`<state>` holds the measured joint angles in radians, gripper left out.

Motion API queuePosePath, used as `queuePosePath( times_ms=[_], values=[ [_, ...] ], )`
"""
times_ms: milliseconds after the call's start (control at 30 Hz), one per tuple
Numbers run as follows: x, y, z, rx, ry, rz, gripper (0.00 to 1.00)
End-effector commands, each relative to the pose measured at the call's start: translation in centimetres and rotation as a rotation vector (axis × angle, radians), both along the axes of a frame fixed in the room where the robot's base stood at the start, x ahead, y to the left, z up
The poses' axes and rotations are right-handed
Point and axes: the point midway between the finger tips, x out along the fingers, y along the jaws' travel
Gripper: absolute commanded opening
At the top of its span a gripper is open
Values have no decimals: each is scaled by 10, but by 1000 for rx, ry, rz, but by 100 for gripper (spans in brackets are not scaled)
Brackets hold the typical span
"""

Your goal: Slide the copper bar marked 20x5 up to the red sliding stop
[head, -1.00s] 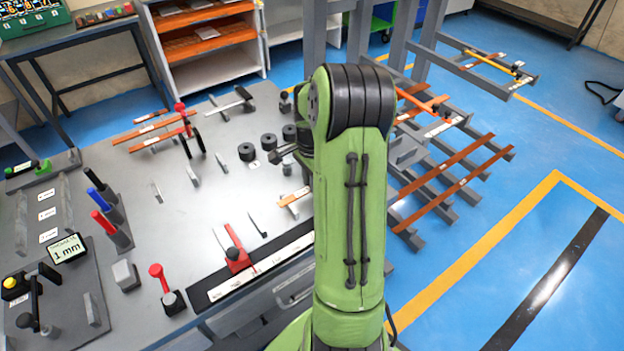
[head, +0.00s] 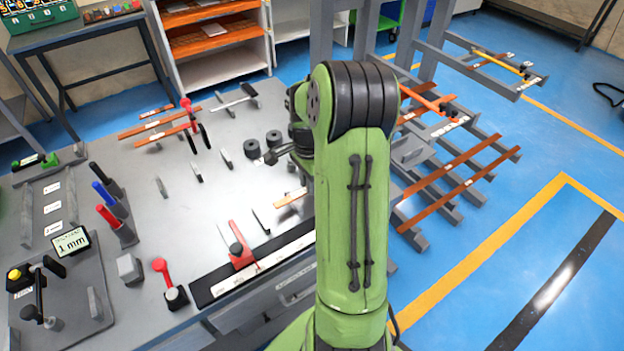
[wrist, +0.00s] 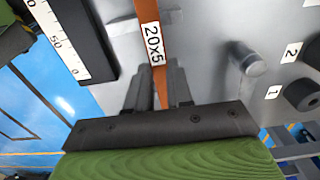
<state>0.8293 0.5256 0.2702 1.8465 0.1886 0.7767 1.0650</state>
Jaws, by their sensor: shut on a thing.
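The copper bar marked 20x5 (wrist: 162,68) runs up the wrist view, with its white label just ahead of my fingers. My gripper (wrist: 160,92) is shut on the bar, one grey finger on each side. In the head view a short length of the copper bar (head: 290,198) shows left of my arm, which hides the rest and my gripper. The red sliding stop (head: 240,250) stands by the dark scale at the bench's front edge, to the left of and nearer than the bar's visible end. A gap separates them in the picture.
A ruler strip (wrist: 58,38) lies along a dark rail beside the bar. Thin upright plates (head: 261,222) stand between bar and stop. Black round weights (head: 273,138) sit behind. A red-handled lever (head: 165,278) is at the front left. More copper bars (head: 160,125) lie farther back.

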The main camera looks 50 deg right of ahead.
Motion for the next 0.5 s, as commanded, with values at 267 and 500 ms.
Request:
queuePosePath(
  times_ms=[267,500],
  values=[
    [2,8,0,-1,-2,1,0],
    [4,15,0,0,-1,0,0]
  ],
)
